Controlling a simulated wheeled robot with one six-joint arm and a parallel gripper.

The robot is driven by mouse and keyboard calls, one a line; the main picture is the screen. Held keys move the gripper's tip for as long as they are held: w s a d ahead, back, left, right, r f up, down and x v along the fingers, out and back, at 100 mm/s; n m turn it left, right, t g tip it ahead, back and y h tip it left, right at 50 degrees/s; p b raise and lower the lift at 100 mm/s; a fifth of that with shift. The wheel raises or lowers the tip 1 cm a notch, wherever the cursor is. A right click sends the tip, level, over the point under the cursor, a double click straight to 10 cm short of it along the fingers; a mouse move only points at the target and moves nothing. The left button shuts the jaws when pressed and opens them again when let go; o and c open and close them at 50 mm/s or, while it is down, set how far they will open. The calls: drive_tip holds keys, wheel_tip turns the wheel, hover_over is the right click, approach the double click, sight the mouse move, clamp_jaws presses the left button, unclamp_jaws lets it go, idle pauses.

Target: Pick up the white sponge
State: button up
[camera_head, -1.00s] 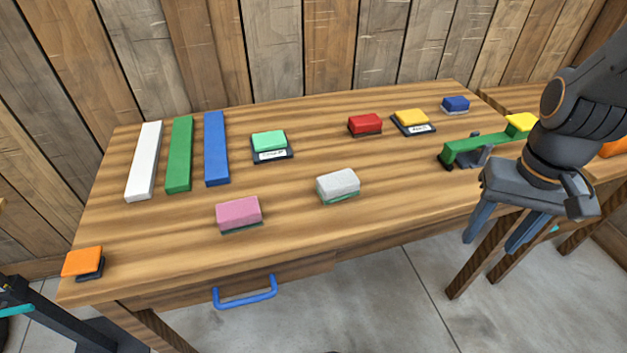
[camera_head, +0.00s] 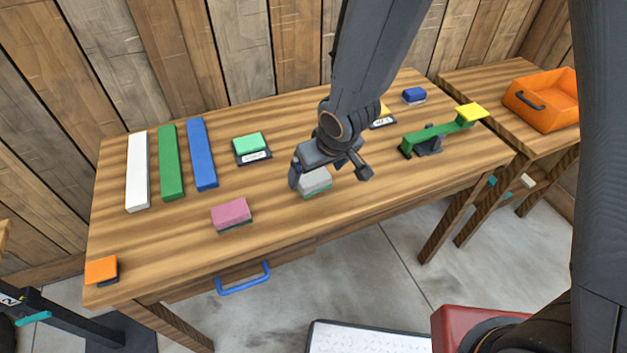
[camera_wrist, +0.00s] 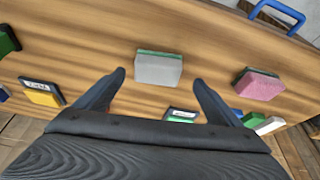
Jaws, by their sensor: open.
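The white sponge (camera_head: 315,181), a pale grey-white block with a green underside, lies on the wooden table (camera_head: 290,228). In the head view my gripper (camera_head: 325,178) is over it and hides its upper part. In the wrist view the white sponge (camera_wrist: 158,68) lies beyond the fingertips, roughly between their lines. My gripper (camera_wrist: 160,78) is open, its two fingers spread wide with nothing between them. I cannot tell the exact height of the fingertips above the table.
A pink sponge (camera_head: 231,215) lies left of the white one. A green block on a labelled base (camera_head: 251,145) stands behind. A green beam with a yellow end (camera_head: 440,132) is to the right. An orange bin (camera_head: 543,100) sits on the second table.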

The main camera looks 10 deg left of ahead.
sight(313, 176)
drive_tip(key=shift+w+x, duration=0.15)
drive_tip(key=shift+x, duration=1.25)
drive_tip(key=shift+w+x, duration=0.2)
drive_tip(key=shift+x, duration=1.2)
drive_tip(key=shift+r, duration=0.15)
drive_tip(key=c, duration=1.2)
wheel_tip(313, 176, up, 8)
drive_tip(key=p, duration=0.4)
drive_tip(key=shift+p, duration=0.4)
drive_tip(key=shift+r+p, duration=1)
drive_tip(key=shift+p, duration=0.05)
